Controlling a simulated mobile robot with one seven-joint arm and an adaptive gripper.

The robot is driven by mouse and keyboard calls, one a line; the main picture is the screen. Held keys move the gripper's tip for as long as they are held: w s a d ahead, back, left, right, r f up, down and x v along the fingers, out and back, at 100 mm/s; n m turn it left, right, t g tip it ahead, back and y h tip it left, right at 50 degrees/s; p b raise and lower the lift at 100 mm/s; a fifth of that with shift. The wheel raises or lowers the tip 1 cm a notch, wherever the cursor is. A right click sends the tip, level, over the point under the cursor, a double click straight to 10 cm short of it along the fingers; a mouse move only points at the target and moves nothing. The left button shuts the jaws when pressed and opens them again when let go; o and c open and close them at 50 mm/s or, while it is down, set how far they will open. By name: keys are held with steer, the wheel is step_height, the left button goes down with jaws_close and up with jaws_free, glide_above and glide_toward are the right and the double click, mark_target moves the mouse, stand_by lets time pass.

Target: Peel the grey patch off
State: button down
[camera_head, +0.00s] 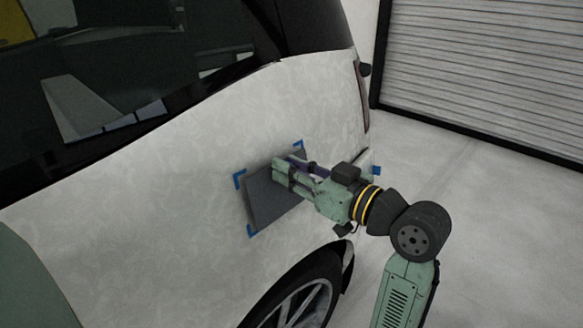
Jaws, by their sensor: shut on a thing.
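The grey patch (266,199) is a dark, flat sheet on the pale side panel of the car, above the rear wheel. Blue corner marks (239,179) show around it at the upper left, lower left and upper right. My gripper (279,172) reaches in from the right and overlaps the patch's upper right part. It is shut on the grey patch. The fingertips and the gripped edge are too small to make out, and my gripper and wrist hide the patch's right side. The left part of the patch looks flat against the panel.
The car's mottled pale panel (130,220) fills the left and middle. Its dark windows (120,90) are above and a wheel (300,305) is below. A small blue piece (376,170) shows right of my wrist. Open floor (500,240) and a roller door (490,70) lie to the right.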

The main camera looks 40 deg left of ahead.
steer(key=d+r, duration=0.1)
steer(key=d, duration=0.5)
steer(key=shift+s+d+r+p, duration=0.15)
steer(key=shift+d+r+p, duration=0.15)
steer(key=shift+d+p, duration=0.1)
stand_by(0.5)
stand_by(0.5)
